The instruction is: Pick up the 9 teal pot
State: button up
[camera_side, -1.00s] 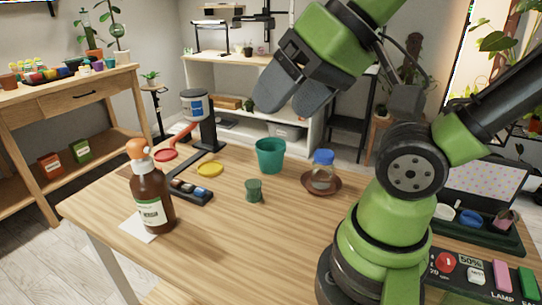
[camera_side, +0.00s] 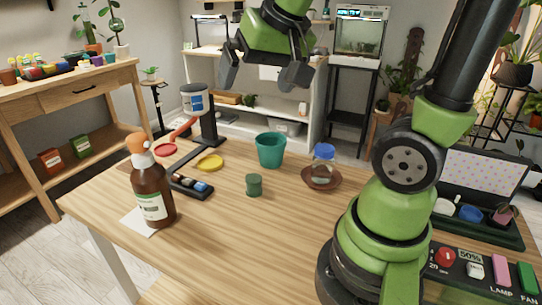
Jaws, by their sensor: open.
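A teal pot (camera_side: 271,152) stands upright on the wooden table, near its back edge. A smaller dark green pot (camera_side: 254,186) stands in front of it and slightly left, apart from it. I cannot read a size or number on either pot. My gripper (camera_side: 262,80) is open and empty, its two fingers spread wide and pointing down. It hangs in the air above the teal pot in the picture, well clear of it.
A brown spray bottle (camera_side: 152,190) with an orange top stands at the left. Near it are a dark tray (camera_side: 189,186) and a yellow saucer (camera_side: 209,163). The front middle of the table (camera_side: 235,240) is clear.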

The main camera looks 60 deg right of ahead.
aim_at(271, 151)
jog(key=w+d+f+m+g+h, duration=0.1)
jog(key=w+d+f+m, duration=0.15)
jog(key=d+f, duration=0.3)
jog(key=w+d+f+m+g+h, duration=0.1)
jog(key=w+d+f+g, duration=0.1)
jog(key=w+d+f, duration=0.35)
jog(key=shift+m+g+h, duration=0.3)
jog(key=shift+m, duration=0.25)
jog(key=shift+w+d+f, duration=0.2)
jog(key=shift+d+f, duration=1.8)
jog(key=shift+f, duration=0.55)
jog(key=shift+w+d+f, duration=0.15)
jog(key=shift+d+f, duration=1.9)
jog(key=shift+f, duration=0.55)
jog(key=shift+w+d+f, duration=0.2)
jog(key=shift+d+f, duration=1.8)
jog(key=shift+f, duration=0.55)
jog(key=shift+c, duration=0.5)
jog(key=c, duration=0.5)
